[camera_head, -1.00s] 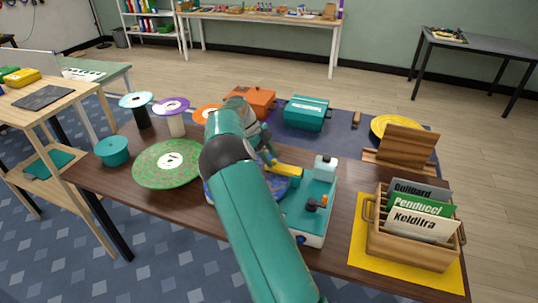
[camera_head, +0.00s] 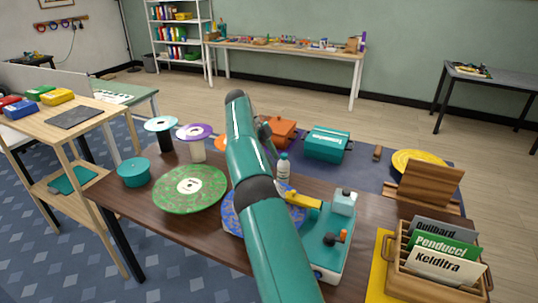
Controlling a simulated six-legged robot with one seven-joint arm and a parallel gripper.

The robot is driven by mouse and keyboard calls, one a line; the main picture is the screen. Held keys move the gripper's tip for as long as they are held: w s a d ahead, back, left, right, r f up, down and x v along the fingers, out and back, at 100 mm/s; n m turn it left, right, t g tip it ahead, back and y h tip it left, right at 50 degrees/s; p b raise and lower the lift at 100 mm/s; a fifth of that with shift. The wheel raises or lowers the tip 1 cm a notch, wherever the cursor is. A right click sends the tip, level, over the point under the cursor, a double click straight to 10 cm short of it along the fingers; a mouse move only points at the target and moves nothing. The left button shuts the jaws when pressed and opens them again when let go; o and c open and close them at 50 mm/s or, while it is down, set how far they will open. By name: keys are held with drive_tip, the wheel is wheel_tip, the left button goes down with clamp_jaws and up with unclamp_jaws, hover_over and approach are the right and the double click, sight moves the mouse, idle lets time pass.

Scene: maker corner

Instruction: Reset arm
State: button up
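My teal arm (camera_head: 268,215) rises through the middle of the view, its elbow bent high over the table. A small part of its far end shows behind the upper link; the fingers of my gripper are hidden, so I cannot tell whether it is open or shut. The arm covers part of the disc.
The brown table (camera_head: 180,236) also holds a green record (camera_head: 190,190), two spools, a teal tub (camera_head: 134,172), an orange box (camera_head: 283,132), a teal box (camera_head: 326,144), a wooden stand (camera_head: 430,185) and a wooden record crate (camera_head: 440,287). A shelf table (camera_head: 90,117) stands left.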

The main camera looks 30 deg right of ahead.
drive_tip(key=shift+a+r, duration=0.15)
drive_tip(key=shift+r, duration=0.1)
idle(0.4)
drive_tip(key=s+r+n+t+y, duration=0.2)
drive_tip(key=s+r+n, duration=0.3)
drive_tip(key=r, duration=0.5)
drive_tip(key=s+a+r+n+t+y, duration=0.1)
drive_tip(key=s+a+r+n+t, duration=0.15)
drive_tip(key=s+n, duration=0.2)
drive_tip(key=s+a+r+n+t, duration=0.1)
drive_tip(key=s+a+r+n, duration=0.25)
drive_tip(key=s, duration=0.25)
drive_tip(key=s+a+f+n+t, duration=0.2)
drive_tip(key=s+a+f+n, duration=0.2)
drive_tip(key=s+a+n, duration=0.3)
drive_tip(key=s+a+f+n+t+y, duration=0.1)
drive_tip(key=s+a+f+n+t, duration=0.2)
drive_tip(key=s+a+n, duration=0.5)
drive_tip(key=s+a+f, duration=0.1)
drive_tip(key=s, duration=0.6)
drive_tip(key=shift+s+a+f, duration=0.15)
drive_tip(key=shift+s+a, duration=0.1)
drive_tip(key=shift+s, duration=0.05)
